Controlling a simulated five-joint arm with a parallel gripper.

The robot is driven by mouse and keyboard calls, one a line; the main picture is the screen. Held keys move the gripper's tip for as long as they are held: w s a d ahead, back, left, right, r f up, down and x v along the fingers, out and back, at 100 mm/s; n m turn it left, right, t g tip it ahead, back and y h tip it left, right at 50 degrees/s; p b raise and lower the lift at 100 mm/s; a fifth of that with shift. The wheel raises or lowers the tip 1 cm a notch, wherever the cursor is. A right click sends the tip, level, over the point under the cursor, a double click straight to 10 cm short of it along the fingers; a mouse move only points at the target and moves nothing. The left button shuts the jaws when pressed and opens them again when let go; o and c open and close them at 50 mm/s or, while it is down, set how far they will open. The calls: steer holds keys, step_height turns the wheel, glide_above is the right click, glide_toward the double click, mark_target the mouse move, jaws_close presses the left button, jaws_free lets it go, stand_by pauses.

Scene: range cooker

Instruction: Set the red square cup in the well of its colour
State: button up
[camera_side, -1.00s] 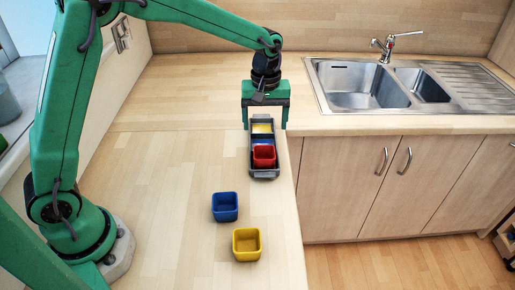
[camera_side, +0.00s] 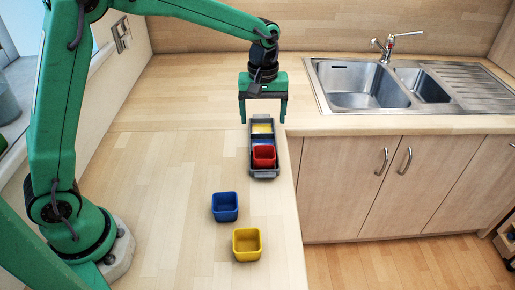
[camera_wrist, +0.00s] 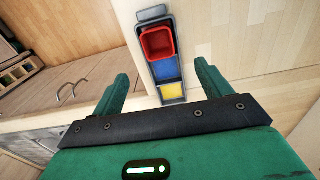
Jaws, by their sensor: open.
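The red square cup (camera_side: 264,155) stands in the near end compartment of a dark grey tray (camera_side: 263,174). It also shows in the wrist view (camera_wrist: 158,43), where it appears upright at that end. The well floor under it is hidden. The other wells of the tray show a blue floor (camera_wrist: 166,70) in the middle and a yellow floor (camera_wrist: 172,90) at the far end. My gripper (camera_side: 264,121) is open and empty, with its fingers on either side of the tray's far end, above it and apart from the red cup.
A blue square cup (camera_side: 225,206) and a yellow square cup (camera_side: 247,244) stand on the wooden worktop, nearer the camera than the tray. The worktop's right edge runs close beside the tray. A sink (camera_side: 360,86) lies to the right. The worktop left of the tray is clear.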

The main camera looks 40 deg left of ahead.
steer(key=s+a+r+m+t, duration=0.1)
steer(key=s+a+r+m, duration=0.1)
steer(key=s, duration=0.6)
steer(key=s+a+r+m+t, duration=0.2)
steer(key=s+a+r+m, duration=0.1)
steer(key=s, duration=0.5)
steer(key=s+a+r+m+t, duration=0.2)
steer(key=s+r+m, duration=0.1)
steer(key=s, duration=0.5)
steer(key=shift+s+a+r+m, duration=0.25)
steer(key=shift+r+m, duration=0.15)
steer(key=shift+r, duration=0.15)
